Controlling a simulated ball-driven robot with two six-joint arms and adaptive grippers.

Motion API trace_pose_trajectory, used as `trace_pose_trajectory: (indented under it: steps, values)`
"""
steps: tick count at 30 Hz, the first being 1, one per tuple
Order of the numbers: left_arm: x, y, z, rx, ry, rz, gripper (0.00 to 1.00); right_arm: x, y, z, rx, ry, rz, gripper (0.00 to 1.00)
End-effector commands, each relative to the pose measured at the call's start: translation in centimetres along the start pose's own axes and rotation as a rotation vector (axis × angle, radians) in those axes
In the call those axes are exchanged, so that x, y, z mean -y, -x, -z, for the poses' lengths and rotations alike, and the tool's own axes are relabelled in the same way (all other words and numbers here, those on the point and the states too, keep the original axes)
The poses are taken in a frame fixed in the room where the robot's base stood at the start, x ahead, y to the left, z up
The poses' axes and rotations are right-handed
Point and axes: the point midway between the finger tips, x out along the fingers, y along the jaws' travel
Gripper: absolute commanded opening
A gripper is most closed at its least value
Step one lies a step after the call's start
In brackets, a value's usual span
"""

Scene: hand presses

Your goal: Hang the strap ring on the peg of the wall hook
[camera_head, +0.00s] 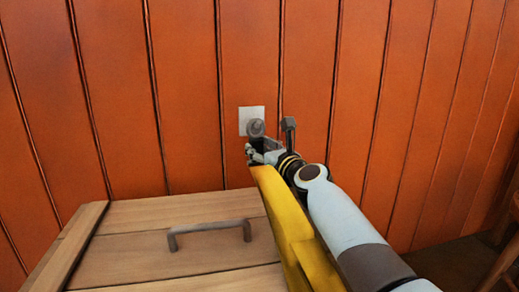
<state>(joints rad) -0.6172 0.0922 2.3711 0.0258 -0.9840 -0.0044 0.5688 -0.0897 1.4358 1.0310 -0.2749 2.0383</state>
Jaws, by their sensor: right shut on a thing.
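The wall hook has a pale square plate (244,117) on the orange wall, with a round grey peg (256,128) sticking out towards me. My right gripper (258,150) is just below the peg in the picture and is shut. A broad yellow band (285,215), which looks like the strap, runs from the gripper down towards me beside my right arm. The strap's ring is not clearly visible; the gripper hides the part it holds. I cannot tell whether the ring touches the peg. My left gripper is not in view.
A wooden chest or cabinet (125,216) with a dark handle (209,228) stands below the hook, at the lower left. The wall around the plate is bare. Dark wooden furniture (502,245) shows at the lower right edge.

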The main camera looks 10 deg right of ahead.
Motion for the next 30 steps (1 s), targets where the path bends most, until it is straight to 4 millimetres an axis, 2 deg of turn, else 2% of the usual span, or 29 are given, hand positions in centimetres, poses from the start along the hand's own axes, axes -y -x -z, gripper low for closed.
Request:
trace_pose_trajectory:
  steps: [2,3,9,17,20,23,30]
  values:
    - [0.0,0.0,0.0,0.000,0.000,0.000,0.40,0.0,0.0,-0.1,0.001,0.000,0.000,0.00]
    - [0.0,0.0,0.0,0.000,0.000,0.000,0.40,0.0,0.0,-0.1,0.001,0.000,0.000,0.34]
    - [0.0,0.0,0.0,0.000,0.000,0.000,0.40,0.0,0.0,0.0,0.001,0.000,0.000,0.60]
    - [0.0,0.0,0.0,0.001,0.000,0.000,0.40,0.0,0.1,0.1,-0.001,0.000,0.000,0.60]
    - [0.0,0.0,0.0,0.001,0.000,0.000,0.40,0.0,0.7,0.2,-0.002,-0.001,0.000,0.60]
    - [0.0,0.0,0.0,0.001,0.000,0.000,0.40,0.0,2.3,0.2,-0.002,0.000,0.000,0.60]
    - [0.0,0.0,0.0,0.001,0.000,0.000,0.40,0.0,7.7,0.2,-0.003,0.001,0.000,0.60]
